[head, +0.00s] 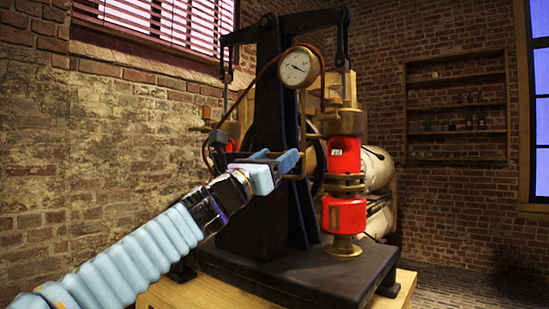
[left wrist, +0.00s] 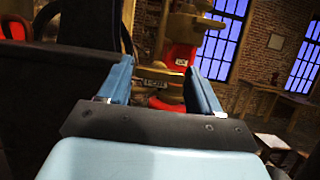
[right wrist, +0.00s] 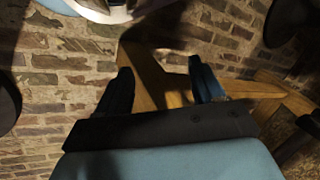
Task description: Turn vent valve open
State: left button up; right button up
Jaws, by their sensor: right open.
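My left gripper (head: 292,166) is in front of the dark machine frame (head: 272,110), left of the red cylinders. In the left wrist view its two blue fingers (left wrist: 160,92) stand apart, with no visible grip on anything. My right gripper (right wrist: 162,90) is open and empty above brick paving and wooden beams, away from the machine.
A round gauge (head: 296,67) sits high on the machine. An upper red cylinder (head: 345,157) stands above a lower one (head: 343,214). The dark base (head: 300,276) rests on a wooden stand (head: 408,284). Shelves (head: 455,90) are on the back wall.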

pick_arm(q)
jog(key=c, duration=0.6)
jog(key=shift+c, duration=0.2)
